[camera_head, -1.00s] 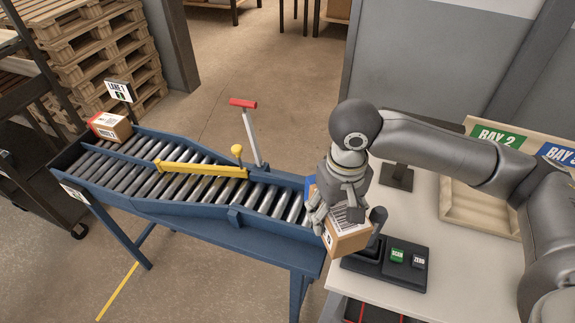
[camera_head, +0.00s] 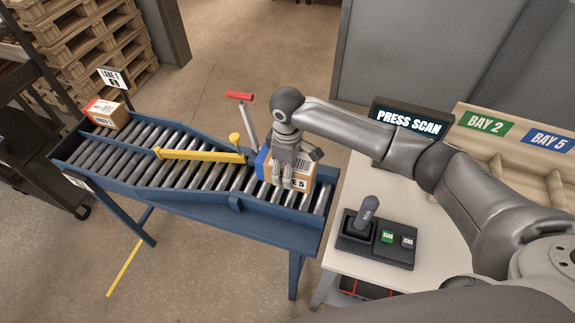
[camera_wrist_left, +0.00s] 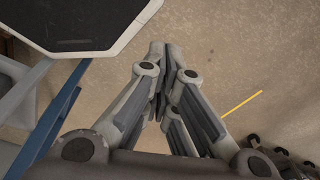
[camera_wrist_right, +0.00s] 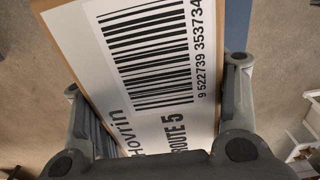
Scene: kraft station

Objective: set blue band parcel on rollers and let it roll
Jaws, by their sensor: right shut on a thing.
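The blue band parcel (camera_head: 302,168), a brown box with a white label and a blue band on its left end, is over the right end of the roller conveyor (camera_head: 226,212). I cannot tell if its underside touches the rollers. My right gripper (camera_head: 287,183) is shut on it from above. In the right wrist view the parcel's label (camera_wrist_right: 165,60) reads "ROUTE 5" and fills the space between the fingers (camera_wrist_right: 155,105). My left gripper (camera_wrist_left: 155,55) shows only in its wrist view, fingertips together and empty, above the floor.
A yellow diverter bar (camera_head: 200,155) and a red-topped lever (camera_head: 242,110) are left of the parcel. A red-ended parcel (camera_head: 106,112) sits at the conveyor's far end by the Lane 1 sign (camera_head: 113,77). The scan table (camera_head: 345,265) is right.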

